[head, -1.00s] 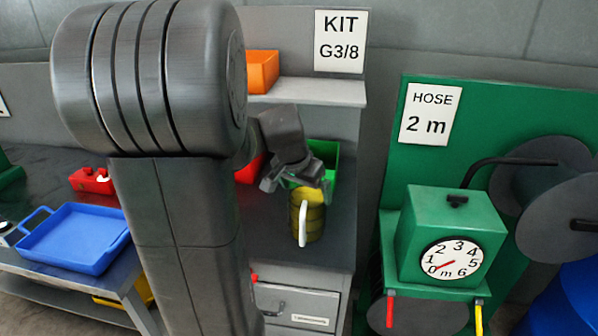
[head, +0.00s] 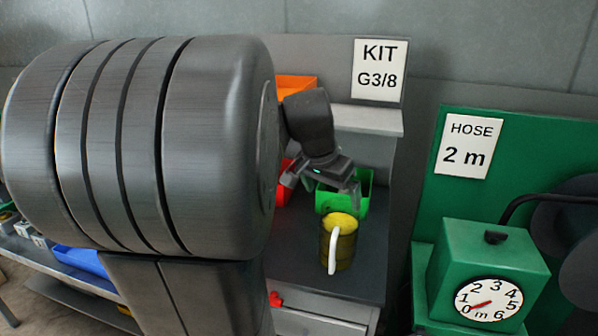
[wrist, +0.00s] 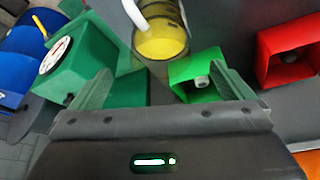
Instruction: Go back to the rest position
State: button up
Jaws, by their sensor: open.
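My gripper (head: 325,180) is open and empty, in the air above the dark bench top at the kit station. Its spread fingers show at the bottom of the wrist view (wrist: 165,95). My arm's large grey joint fills the left of the head view and hides part of the bench. A green bin (head: 352,198) stands behind the cup and the fingers, partly hidden.
A red bin (wrist: 290,50) stands beside the green one, and an orange bin (head: 296,88) sits on the shelf (head: 370,118) above. To the right are the green hose panel (head: 540,150) and its dial box (head: 490,262). A blue tray (head: 82,262) is partly hidden at left.

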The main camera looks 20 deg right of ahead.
aim_at(340, 210)
jog(key=p+x, duration=0.1)
jog(key=x, duration=1)
jog(key=shift+w+d+f, duration=0.1)
jog(key=shift+f, duration=0.25)
notch_tip(340, 210, up, 3)
jog(key=shift+r, duration=0.25)
